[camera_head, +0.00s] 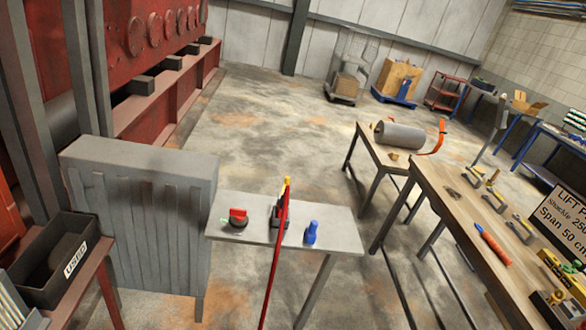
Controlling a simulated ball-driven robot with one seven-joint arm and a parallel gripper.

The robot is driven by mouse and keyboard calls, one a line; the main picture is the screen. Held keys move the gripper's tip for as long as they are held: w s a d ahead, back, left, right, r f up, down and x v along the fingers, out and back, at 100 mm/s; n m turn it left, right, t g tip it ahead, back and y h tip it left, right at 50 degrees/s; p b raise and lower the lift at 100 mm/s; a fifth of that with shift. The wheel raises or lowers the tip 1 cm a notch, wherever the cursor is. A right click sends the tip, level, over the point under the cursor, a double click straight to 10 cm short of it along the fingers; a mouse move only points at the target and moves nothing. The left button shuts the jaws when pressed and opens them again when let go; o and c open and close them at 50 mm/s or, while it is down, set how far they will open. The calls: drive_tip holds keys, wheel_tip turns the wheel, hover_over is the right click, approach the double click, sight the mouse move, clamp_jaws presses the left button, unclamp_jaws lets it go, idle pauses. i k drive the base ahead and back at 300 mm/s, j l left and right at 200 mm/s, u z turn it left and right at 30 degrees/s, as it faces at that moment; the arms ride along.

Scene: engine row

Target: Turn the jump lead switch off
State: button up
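A small grey table (335,232) stands in the lower middle. On its left end sits a small black-based device with a red handle (237,214) and a green spot beside it. It looks like a rotary switch, but whether it is the jump lead switch, and its setting, I cannot tell. In the middle of the table is a dark device (274,213) with a yellow top, partly hidden by a long thin red bar (276,245) running down past the table's front. A blue piece (311,232) stands at the right. My gripper is not in view.
A grey ribbed cabinet (145,215) stands left of the table, with a black bin (50,262) before it. A long wooden workbench (455,210) with tools is at right; a grey cylinder (400,135) lies on another bench. The concrete floor (270,110) behind is mostly clear.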

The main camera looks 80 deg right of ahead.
sight(239, 214)
drive_tip(key=z, duration=1.75)
drive_tip(key=i+j, duration=0.2)
drive_tip(key=i, duration=0.25)
drive_tip(key=i+j, duration=0.2)
drive_tip(key=i, duration=0.2)
drive_tip(key=i+j, duration=0.2)
drive_tip(key=i, duration=0.25)
drive_tip(key=i+j+z, duration=0.1)
drive_tip(key=i, duration=0.35)
drive_tip(key=j, duration=0.1)
